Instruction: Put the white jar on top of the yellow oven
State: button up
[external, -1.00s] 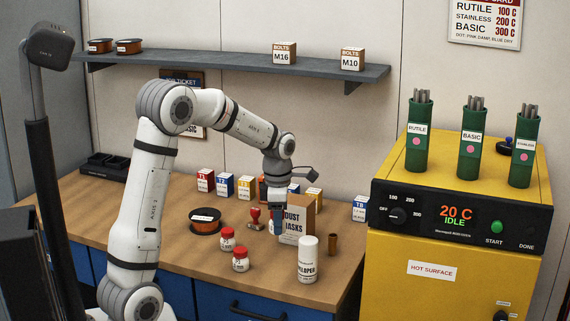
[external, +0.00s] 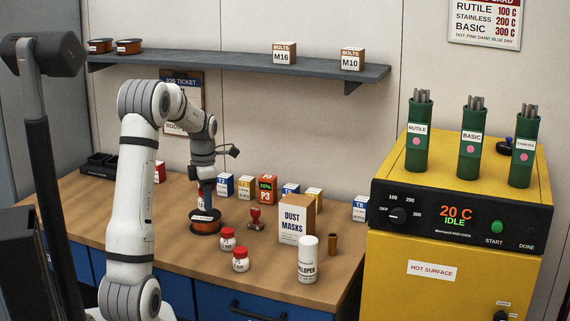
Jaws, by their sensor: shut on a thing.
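The white jar (external: 308,270), with a dark "…ELOPER" label, stands upright on the bench near its front right. The yellow oven (external: 455,262) stands to the right of the bench, its display reading 20 C IDLE. My gripper (external: 206,205) points down at the dark and copper spool (external: 205,229) on the bench, well left of the white jar. Its jaws appear shut on the spool's upper part, though the contact is small and partly hidden. The spool appears to rest on the bench.
Three green rod holders (external: 416,150) stand on the oven top, with bare yellow surface around them. A dust masks box (external: 293,226) and a brown cup (external: 333,244) stand near the white jar. Two red-capped jars (external: 240,262) and a red stamp (external: 256,222) lie between it and my gripper.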

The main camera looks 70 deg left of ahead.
jog(key=n, duration=0.1)
send_over(186, 235)
notch_tip(186, 235, down, 10)
jog(key=shift+d+r+p, duration=0.1)
jog(key=shift+d+p, duration=0.05)
jog(key=shift+p, duration=0.4)
jog(key=shift+f, duration=0.3)
jog(key=o, duration=1)
jog(key=shift+r, duration=0.1)
notch_tip(186, 235, up, 12)
jog(key=shift+r+b, duration=0.15)
jog(key=shift+b, duration=0.3)
